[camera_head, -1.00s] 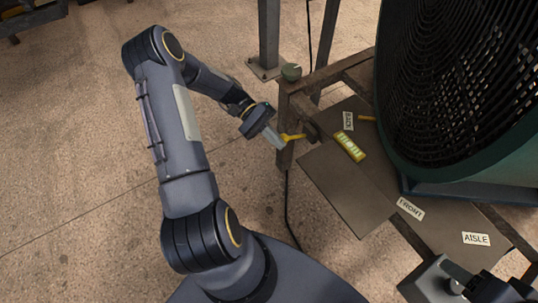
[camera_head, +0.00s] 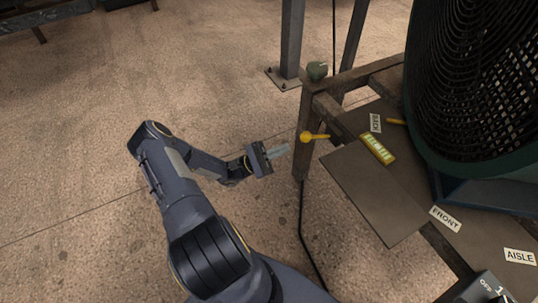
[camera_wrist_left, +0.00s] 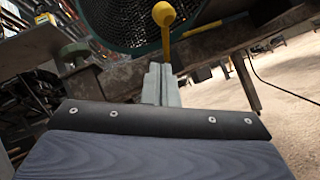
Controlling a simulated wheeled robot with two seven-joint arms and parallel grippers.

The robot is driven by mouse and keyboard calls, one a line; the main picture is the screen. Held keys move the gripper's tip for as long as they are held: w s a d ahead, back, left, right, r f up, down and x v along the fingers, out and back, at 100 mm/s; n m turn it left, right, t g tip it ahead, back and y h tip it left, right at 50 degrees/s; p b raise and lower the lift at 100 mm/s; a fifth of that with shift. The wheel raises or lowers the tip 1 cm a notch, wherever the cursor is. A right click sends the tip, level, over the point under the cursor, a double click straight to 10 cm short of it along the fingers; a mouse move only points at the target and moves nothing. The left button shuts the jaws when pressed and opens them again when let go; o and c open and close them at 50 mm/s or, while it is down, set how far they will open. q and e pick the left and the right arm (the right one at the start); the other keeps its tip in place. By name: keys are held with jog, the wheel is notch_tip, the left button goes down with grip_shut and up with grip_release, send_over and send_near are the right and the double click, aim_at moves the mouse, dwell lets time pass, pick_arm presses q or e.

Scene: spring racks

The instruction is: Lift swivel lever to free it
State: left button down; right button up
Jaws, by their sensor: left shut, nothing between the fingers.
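The swivel lever is yellow with a round ball knob (camera_head: 306,137) and a short arm. It sticks out sideways from the near left corner post of the rack table. My left gripper (camera_head: 284,149) is shut and empty, just left of and slightly below the knob in the head view, with a small gap between. In the left wrist view the shut fingers (camera_wrist_left: 160,84) point toward the lever (camera_wrist_left: 165,38), whose ball stands beyond and above the fingertips. Whether they touch cannot be told there. My right gripper is not in view.
A large round dark-green caged housing (camera_head: 473,80) stands on the table (camera_head: 365,195). A yellow-green block (camera_head: 378,148) and BACK, FRONT and AISLE labels lie on the table. A switch box (camera_head: 483,289) is at the bottom right. The floor left of the table is clear.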

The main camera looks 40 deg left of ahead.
pick_arm(q)
send_near(314, 136)
jog(key=a+x, duration=0.1)
jog(key=x, duration=0.2)
jog(key=shift+w+d+r, duration=0.25)
jog(key=shift+d+r, duration=0.2)
jog(key=shift+d, duration=0.05)
jog(key=shift+d+r+n+g+y+p, duration=0.25)
jog(key=shift+r+p, duration=0.45)
jog(key=shift+p, duration=0.55)
